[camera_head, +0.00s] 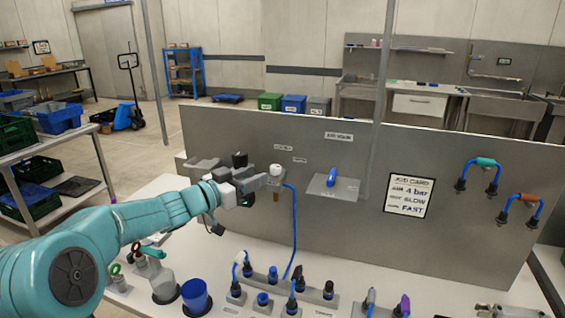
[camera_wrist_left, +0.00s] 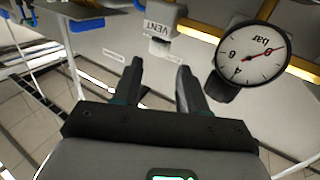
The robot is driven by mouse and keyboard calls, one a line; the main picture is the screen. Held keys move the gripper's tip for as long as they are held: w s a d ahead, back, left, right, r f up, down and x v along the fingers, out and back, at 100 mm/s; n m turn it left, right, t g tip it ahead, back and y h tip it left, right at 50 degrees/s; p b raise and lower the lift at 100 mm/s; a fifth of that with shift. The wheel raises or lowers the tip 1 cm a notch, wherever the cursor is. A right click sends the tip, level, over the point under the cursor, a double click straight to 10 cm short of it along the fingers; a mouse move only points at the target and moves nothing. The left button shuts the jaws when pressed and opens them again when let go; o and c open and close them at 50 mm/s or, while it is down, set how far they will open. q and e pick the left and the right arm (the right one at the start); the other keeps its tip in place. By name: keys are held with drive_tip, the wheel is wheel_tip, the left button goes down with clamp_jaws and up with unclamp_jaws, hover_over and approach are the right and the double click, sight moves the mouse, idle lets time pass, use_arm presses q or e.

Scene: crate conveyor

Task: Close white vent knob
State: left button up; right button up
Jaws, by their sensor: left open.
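The white vent knob (camera_head: 276,169) shows in the head view just beyond the tip of my left gripper (camera_head: 264,181), at the top of the blue hose. In the left wrist view, a pale block marked VENT (camera_wrist_left: 158,20) appears upside down, with a small white piece (camera_wrist_left: 160,46) on it. My left gripper is open in that view (camera_wrist_left: 158,75), its two dark fingers apart with nothing between them. The fingers point towards the VENT block, with a visible gap. I cannot tell how far the knob is turned. My right gripper is not in view.
A round pressure gauge (camera_wrist_left: 250,55) is close beside one finger. A yellow pipe (camera_wrist_left: 205,32) runs behind. The grey panel (camera_head: 340,222) carries a blue-handled valve (camera_head: 331,178) and a job card (camera_head: 409,192). A blue cup (camera_head: 195,296) and several connectors stand on the bench below.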

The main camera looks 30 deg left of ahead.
sight(276, 170)
use_arm(q)
drive_tip(key=p+x, duration=0.1)
drive_tip(key=x, duration=0.8)
drive_tip(key=shift+w+d+p, duration=0.15)
drive_tip(key=shift+w+p, duration=0.15)
drive_tip(key=shift+p, duration=0.05)
drive_tip(key=shift+s, duration=0.1)
drive_tip(key=c, duration=0.7)
drive_tip(key=shift+o, duration=0.2)
